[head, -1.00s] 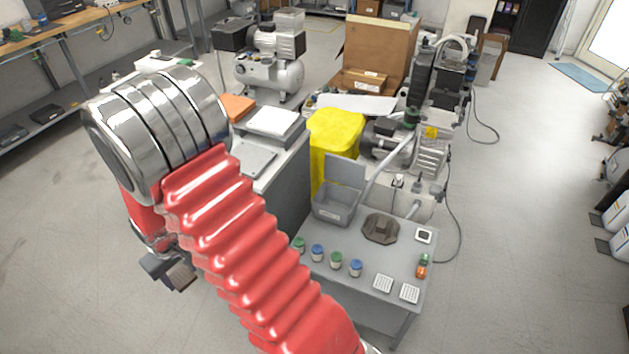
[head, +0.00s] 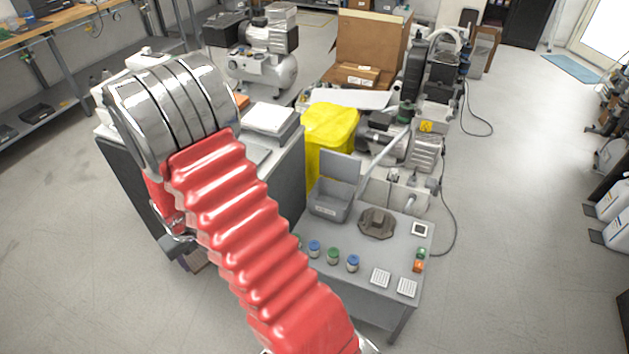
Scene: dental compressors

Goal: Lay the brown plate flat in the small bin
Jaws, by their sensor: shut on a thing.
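The small bin (head: 329,208) is a grey open box with its lid raised, at the back left of the low grey table. My gripper (head: 183,249) shows only in part, low behind my red arm at the left, over the floor beside the grey cabinet. It is shut on a small brown piece, seemingly the brown plate (head: 197,261), mostly hidden by the arm. The plate is well left of the bin and apart from it. Its tilt cannot be told.
A yellow bin (head: 331,130) stands behind. A grey cabinet (head: 285,178) lies between my gripper and the small bin.

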